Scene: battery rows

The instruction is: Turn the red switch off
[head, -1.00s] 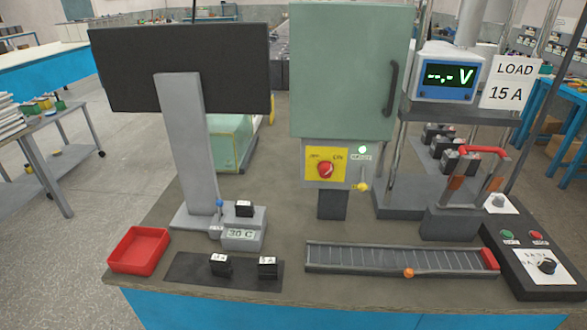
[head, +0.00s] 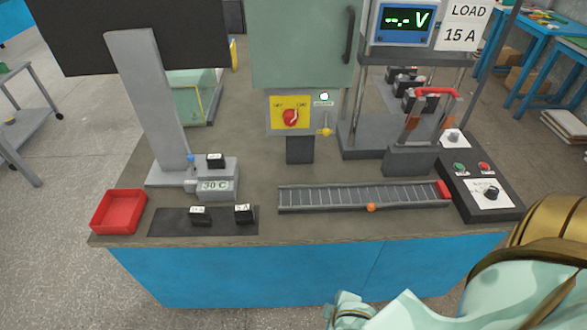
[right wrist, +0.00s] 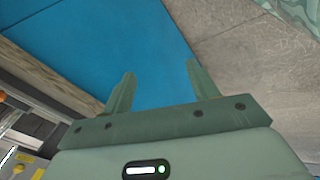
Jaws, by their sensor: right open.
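The red switch (head: 290,117) is a round red knob on a yellow plate (head: 277,101) below the green cabinet (head: 303,45). The letters beside the knob are too small to read surely. My right arm shows at the lower right of the head view, in front of the bench and far from the switch. In the right wrist view my right gripper (right wrist: 159,95) is open and empty, with the blue bench front beyond it. My left gripper is not in view.
The bench holds a red tray (head: 118,212), a dark mat (head: 174,223) with two small black blocks, a grey ribbed track (head: 360,197) and a black control box (head: 486,203). A monitor (head: 131,35) stands left, a voltage meter (head: 404,21) right.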

